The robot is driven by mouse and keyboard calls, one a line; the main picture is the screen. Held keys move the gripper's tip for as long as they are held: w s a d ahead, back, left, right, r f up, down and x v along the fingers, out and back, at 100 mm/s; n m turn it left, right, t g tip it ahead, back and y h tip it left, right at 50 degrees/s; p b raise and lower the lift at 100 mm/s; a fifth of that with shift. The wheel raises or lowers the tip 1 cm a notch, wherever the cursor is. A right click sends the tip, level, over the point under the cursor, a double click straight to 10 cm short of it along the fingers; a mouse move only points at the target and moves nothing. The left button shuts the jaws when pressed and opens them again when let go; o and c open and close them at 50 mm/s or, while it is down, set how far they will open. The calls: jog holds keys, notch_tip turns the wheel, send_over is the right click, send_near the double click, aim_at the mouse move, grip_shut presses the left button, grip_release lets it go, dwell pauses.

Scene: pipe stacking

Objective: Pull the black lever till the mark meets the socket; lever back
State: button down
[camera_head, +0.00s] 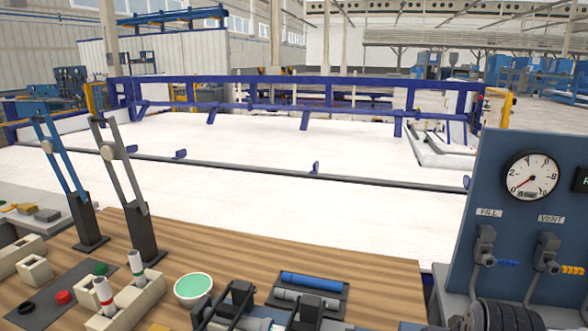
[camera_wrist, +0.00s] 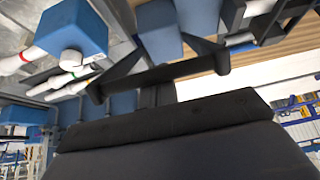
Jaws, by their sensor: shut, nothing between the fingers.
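Two tall levers stand at the left of the wooden bench in the head view. One lever is blue (camera_head: 62,165). The other lever is dark grey (camera_head: 125,172), the darker of the two. Both rise from black bases and lean to the left at the top. I cannot make out a mark or a socket. My gripper (camera_wrist: 160,52) shows in the wrist view as dark parts drawn in over the bench; it is shut and empty. I see no contact with either lever.
A black tray (camera_head: 325,300) holds a blue pipe (camera_head: 312,282) and a grey one. A gauge panel (camera_head: 505,180) stands at right. White conveyor (camera_head: 330,165) lies behind.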

jog(key=shift+s+a+f+b, duration=0.2)
jog(key=shift+s+f+b, duration=0.35)
jog(key=shift+s+f, duration=0.25)
dwell(1.4)
notch_tip(320, 180, up, 9)
jog(key=s+p, duration=0.1)
jog(key=p, duration=0.6)
jog(key=shift+s+a+f, duration=0.15)
jog(key=shift+s+a, duration=0.1)
jog(key=shift+s, duration=0.1)
jog(key=shift+f, duration=0.15)
notch_tip(320, 180, down, 8)
jog(key=w+b, duration=0.2)
jog(key=b, duration=0.4)
jog(key=shift+d+b, duration=0.3)
jog(key=shift+b, duration=0.05)
